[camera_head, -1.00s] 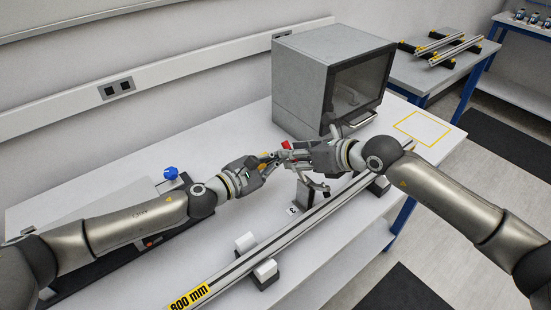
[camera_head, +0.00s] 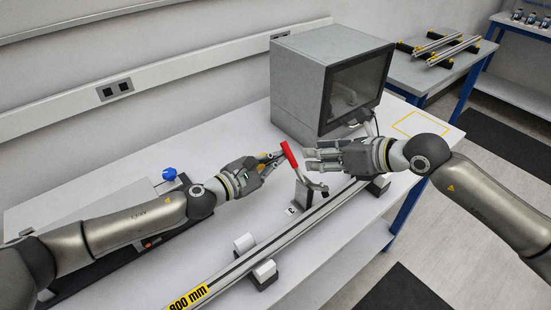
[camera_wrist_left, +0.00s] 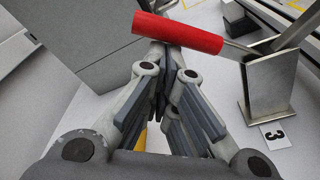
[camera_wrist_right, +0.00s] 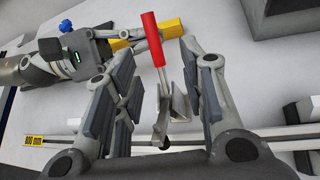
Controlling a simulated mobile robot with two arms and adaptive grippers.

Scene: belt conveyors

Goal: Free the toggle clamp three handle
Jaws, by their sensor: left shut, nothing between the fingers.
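The toggle clamp's red handle (camera_head: 289,155) stands up, tilted, above its metal bracket (camera_head: 303,196), which has a tag "3" at its foot. My left gripper (camera_head: 281,156) is shut and empty, close to the handle's left side. In the left wrist view the red grip (camera_wrist_left: 178,32) crosses just beyond the closed fingertips; I cannot tell whether they touch. My right gripper (camera_head: 307,154) is open to the right of the handle. In the right wrist view the red handle (camera_wrist_right: 153,38) lies ahead of the spread fingers, with no finger closed on it.
A grey box with a dark window (camera_head: 300,90) stands behind the grippers. A long rail marked 800 mm (camera_head: 245,262) runs along the front on supports. A blue knob (camera_head: 169,174) is at the left. A yellow outlined area (camera_head: 421,126) at the right is empty.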

